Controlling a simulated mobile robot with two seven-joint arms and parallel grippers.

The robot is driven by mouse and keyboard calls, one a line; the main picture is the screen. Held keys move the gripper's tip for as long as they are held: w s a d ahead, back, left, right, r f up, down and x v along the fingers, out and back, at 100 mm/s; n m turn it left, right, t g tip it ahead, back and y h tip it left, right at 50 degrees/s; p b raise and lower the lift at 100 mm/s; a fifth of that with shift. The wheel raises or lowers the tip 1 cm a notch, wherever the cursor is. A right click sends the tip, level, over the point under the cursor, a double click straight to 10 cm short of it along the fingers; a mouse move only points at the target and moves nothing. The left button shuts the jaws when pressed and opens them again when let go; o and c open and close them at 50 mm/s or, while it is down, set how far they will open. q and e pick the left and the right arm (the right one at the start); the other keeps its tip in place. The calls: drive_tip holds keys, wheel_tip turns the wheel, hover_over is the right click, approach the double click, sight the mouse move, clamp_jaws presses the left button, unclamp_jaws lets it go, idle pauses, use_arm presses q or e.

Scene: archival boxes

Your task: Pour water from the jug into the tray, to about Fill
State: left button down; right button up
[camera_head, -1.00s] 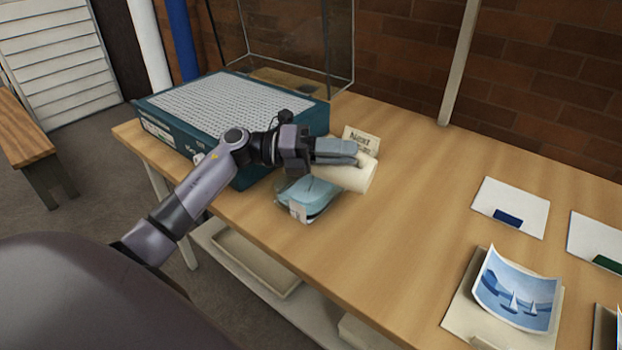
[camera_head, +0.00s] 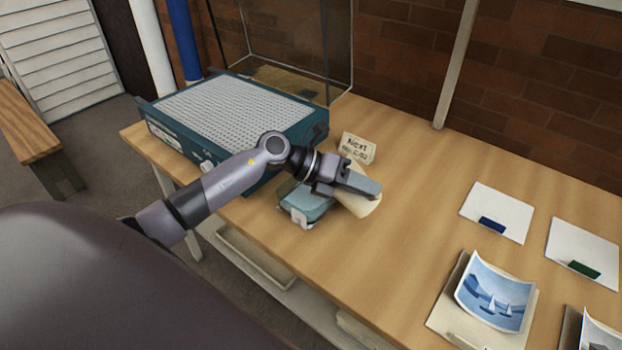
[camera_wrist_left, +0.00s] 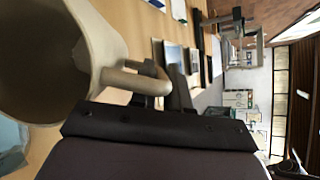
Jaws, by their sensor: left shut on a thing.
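The cream jug (camera_head: 364,204) is over the table beside the light-blue tray, tilted and partly hidden behind my left gripper. My left gripper (camera_head: 362,186) is shut on the jug's handle. In the left wrist view the jug (camera_wrist_left: 70,45) fills the upper left, with its wide mouth toward the camera and its handle (camera_wrist_left: 135,78) at the fingers. The light-blue tray (camera_head: 312,205) sits on the table just left of the jug, partly covered by my wrist. I cannot make out water or a fill mark. My right gripper is not in view.
A large teal box with a white perforated top (camera_head: 235,110) stands left of the tray. A small card reading "Next" (camera_head: 357,149) stands behind the jug. White cards (camera_head: 497,212) and a sailboat picture (camera_head: 495,290) lie at the right. The table between is clear.

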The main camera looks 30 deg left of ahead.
use_arm(q)
drive_tip(key=shift+d+f+y, duration=0.2)
drive_tip(key=shift+f+y, duration=0.1)
idle(1.9)
